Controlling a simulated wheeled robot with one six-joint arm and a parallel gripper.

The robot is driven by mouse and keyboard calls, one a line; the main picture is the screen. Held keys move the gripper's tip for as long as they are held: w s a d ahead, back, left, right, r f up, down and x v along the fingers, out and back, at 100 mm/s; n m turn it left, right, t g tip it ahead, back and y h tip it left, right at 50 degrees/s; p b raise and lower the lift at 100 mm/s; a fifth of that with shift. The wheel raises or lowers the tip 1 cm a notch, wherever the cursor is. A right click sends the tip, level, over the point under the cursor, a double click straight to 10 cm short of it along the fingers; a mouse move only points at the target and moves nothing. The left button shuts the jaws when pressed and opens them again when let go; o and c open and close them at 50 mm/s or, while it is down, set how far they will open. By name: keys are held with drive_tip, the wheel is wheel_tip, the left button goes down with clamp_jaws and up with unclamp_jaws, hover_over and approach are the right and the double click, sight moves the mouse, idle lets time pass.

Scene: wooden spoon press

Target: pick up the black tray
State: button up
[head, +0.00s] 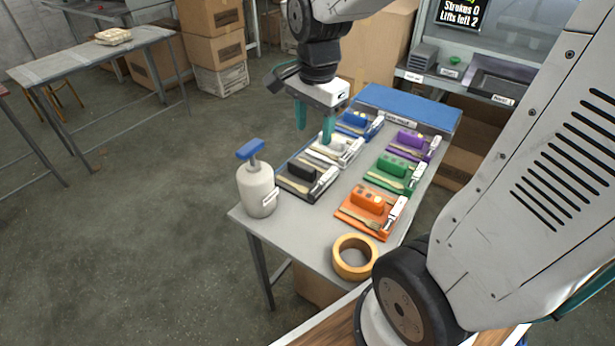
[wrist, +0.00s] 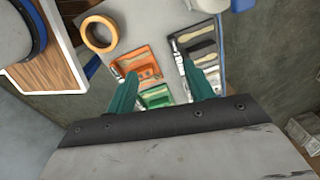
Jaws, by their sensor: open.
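The black tray (head: 293,188) lies near the left edge of the grey table in the head view, with a black block, a wooden spoon and a white item on it. It also shows in the wrist view (wrist: 187,73), right of centre, with its near part behind a finger. My gripper (head: 314,123) is open and empty. It hangs above the table, behind the black tray and over the left edge by the white tray (head: 333,153). In the wrist view the two teal fingers of my gripper (wrist: 165,93) stand wide apart.
Orange (head: 361,218), green (head: 399,187), purple (head: 423,155) and blue (head: 352,130) trays share the table. A white bottle with a blue top (head: 258,190) stands close left of the black tray. A tape roll (head: 337,264) lies at the front. A blue mat (head: 425,103) covers the far end.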

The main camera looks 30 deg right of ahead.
drive_tip(key=w+d+f+m, duration=0.4)
drive_tip(key=w+f+m, duration=0.4)
drive_tip(key=m, duration=0.7)
hover_over(308, 167)
drive_tip(key=s, duration=0.1)
drive_tip(key=shift+g, duration=0.3)
wheel_tip(308, 167, down, 8)
drive_tip(key=shift+f, duration=0.1)
drive_tip(key=shift+m, duration=0.7)
drive_tip(key=f, duration=0.6)
drive_tip(key=w+f, duration=0.1)
drive_tip(key=f, duration=0.2)
drive_tip(key=shift+r, duration=0.1)
clamp_jaws()
